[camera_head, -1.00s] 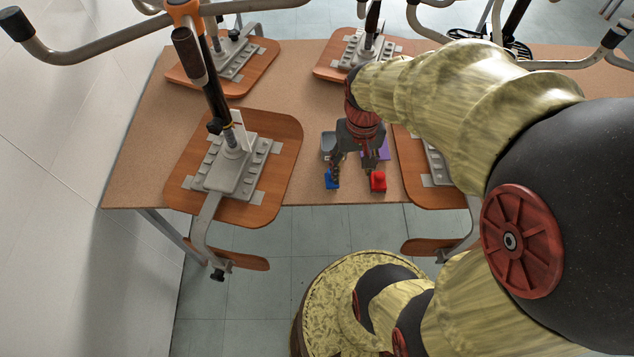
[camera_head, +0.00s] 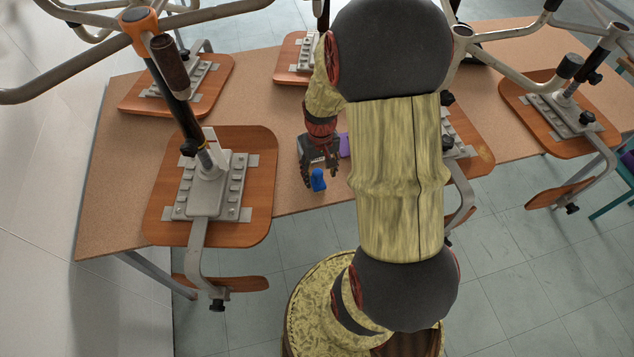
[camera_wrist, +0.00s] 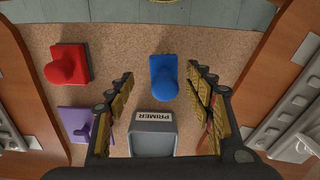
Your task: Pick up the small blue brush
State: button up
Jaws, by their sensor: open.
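The small blue brush (camera_wrist: 165,80) lies on the tan table top, near its edge, with a rounded knob facing up. It also shows in the head view (camera_head: 318,181) at the table's front edge. My gripper (camera_wrist: 160,75) is open, with one finger on each side of the brush in the wrist view. The brush appears beyond or level with the fingertips, and I see no contact. In the head view my gripper (camera_head: 319,174) points down over the brush. The exact height between them is unclear.
In the wrist view a red block with a knob (camera_wrist: 68,66), a purple piece (camera_wrist: 76,122) and a grey tray marked PRIMER (camera_wrist: 153,126) are near. Wooden chair seats with metal plates (camera_head: 258,190) flank the spot, and chair frames rise around it.

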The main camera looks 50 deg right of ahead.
aim_at(318, 181)
jog(key=f, duration=0.1)
jog(key=f+b, duration=0.1)
jog(key=f, duration=0.2)
jog(key=shift+w+a+f+b, duration=0.1)
jog(key=shift+w+f+b, duration=0.2)
jog(key=shift+w+b, duration=0.1)
jog(key=shift+r, duration=0.1)
jog(key=shift+c, duration=0.9)
jog(key=c, duration=1.1)
